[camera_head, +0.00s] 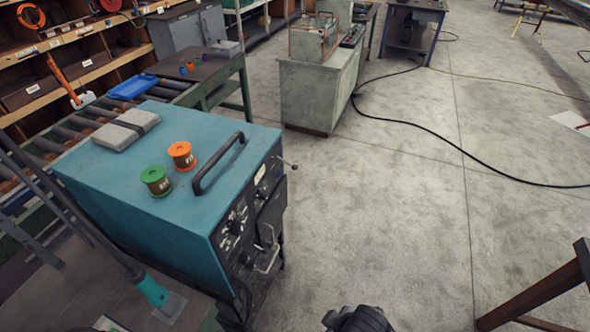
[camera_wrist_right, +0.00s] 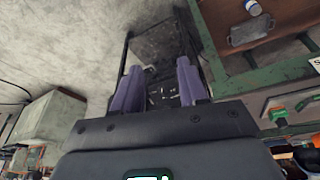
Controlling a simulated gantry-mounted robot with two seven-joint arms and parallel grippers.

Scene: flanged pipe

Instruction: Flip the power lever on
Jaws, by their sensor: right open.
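A teal power machine (camera_head: 150,225) with a dark front panel (camera_head: 250,232) stands at the left in the head view. The panel carries knobs, a thin lever (camera_head: 290,164) sticking out at its far right edge, and a pale metal handle (camera_head: 268,260) low down. I cannot tell which is the power lever, nor its position. My right gripper (camera_wrist_right: 159,66) is open in the right wrist view, with two purple fingers apart and nothing between them. Beyond them is a dark, unclear surface with small pale details (camera_wrist_right: 158,92). My left gripper is not in view.
A black handle (camera_head: 218,164), a green spool (camera_head: 156,181), an orange spool (camera_head: 182,156) and a grey pad (camera_head: 122,130) are on the machine's top. Open concrete floor (camera_head: 400,210) lies to its right. A brown frame (camera_head: 545,290) stands at the lower right.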

